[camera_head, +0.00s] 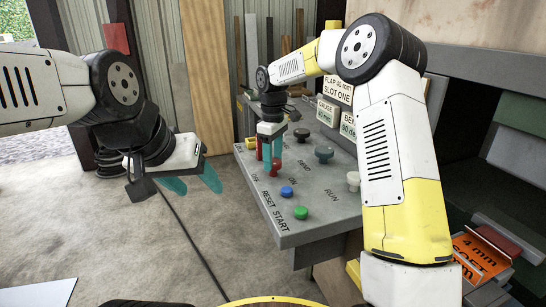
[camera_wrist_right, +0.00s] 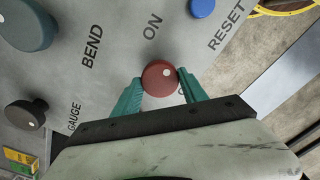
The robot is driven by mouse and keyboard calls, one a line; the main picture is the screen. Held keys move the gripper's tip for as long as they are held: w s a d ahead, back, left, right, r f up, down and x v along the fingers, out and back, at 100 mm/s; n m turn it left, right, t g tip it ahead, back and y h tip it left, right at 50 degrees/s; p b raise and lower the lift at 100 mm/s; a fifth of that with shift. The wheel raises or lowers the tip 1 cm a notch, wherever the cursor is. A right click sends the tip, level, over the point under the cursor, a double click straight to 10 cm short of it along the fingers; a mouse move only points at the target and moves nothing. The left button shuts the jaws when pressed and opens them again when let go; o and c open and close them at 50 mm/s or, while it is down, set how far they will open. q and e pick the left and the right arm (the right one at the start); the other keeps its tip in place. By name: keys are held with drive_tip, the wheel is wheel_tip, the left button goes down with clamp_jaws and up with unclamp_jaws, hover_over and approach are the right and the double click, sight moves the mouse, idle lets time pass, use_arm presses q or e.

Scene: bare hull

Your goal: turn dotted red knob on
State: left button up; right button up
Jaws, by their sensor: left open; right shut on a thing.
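The dotted red knob (camera_wrist_right: 158,80) sits on the grey control panel (camera_head: 260,190), beside the printed word ON. A pale dot shows on its face in the right wrist view. My right gripper (camera_wrist_right: 161,88) has its teal fingers on either side of the knob and is shut on it. In the head view the red knob (camera_head: 275,169) shows at the tips of my right gripper (camera_head: 270,158), which points down. The label nearest the fingers is partly hidden. My left gripper (camera_head: 192,183) is open and empty, off to the left of the panel.
A blue button (camera_head: 287,191) and a green button (camera_head: 301,213) lie in front of the red knob. Open floor lies left of the panel.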

drive_tip(key=shift+n, duration=0.4)
drive_tip(key=o, duration=1.4)
drive_tip(key=shift+c, duration=0.2)
wheel_tip(320, 180, up, 7)
drive_tip(key=shift+f, duration=0.1)
drive_tip(key=shift+r, duration=0.55)
